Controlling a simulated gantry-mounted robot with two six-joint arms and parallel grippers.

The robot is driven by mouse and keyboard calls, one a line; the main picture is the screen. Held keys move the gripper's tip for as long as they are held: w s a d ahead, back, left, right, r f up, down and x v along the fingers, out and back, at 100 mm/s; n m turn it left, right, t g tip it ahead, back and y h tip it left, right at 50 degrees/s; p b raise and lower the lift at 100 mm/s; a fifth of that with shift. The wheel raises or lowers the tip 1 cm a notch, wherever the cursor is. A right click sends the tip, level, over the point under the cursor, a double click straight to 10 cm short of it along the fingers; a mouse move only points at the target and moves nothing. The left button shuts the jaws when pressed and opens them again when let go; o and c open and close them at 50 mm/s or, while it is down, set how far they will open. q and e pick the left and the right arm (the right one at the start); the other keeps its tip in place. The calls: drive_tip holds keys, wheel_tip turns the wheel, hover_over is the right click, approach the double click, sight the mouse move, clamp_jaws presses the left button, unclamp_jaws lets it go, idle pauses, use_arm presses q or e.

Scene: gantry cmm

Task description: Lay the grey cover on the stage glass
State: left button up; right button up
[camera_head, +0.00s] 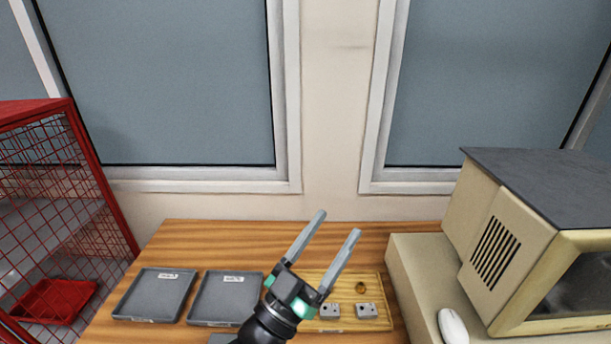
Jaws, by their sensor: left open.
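I cannot make out the grey cover or the stage glass in the head view. My left gripper (337,223) is raised above the wooden table, its two long grey fingers apart and pointing up and to the right. Nothing is between the fingers. Its black wrist and body hide part of the wooden tray behind it. My right gripper is not in view.
Two shallow grey labelled trays (154,296) (226,299) lie left on the table (190,235). The wooden tray (377,287) holds grey blocks (367,310) and a brass part (361,288). A beige monitor (505,240) and mouse (453,326) stand right; a red cage (88,180) stands left.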

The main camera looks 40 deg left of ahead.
use_arm(q)
drive_tip(key=s+d+r+t+h, duration=0.1)
drive_tip(key=s+r, duration=0.4)
drive_tip(key=r, duration=0.7)
drive_tip(key=s+d+r+t+h, duration=0.1)
drive_tip(key=s+r, duration=0.4)
drive_tip(key=r, duration=0.6)
drive_tip(key=shift+s+d+r+m+t, duration=0.2)
drive_tip(key=shift+d+r+m+t, duration=0.3)
drive_tip(key=shift+d, duration=0.5)
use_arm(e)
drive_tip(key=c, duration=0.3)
use_arm(q)
drive_tip(key=shift+f, duration=0.15)
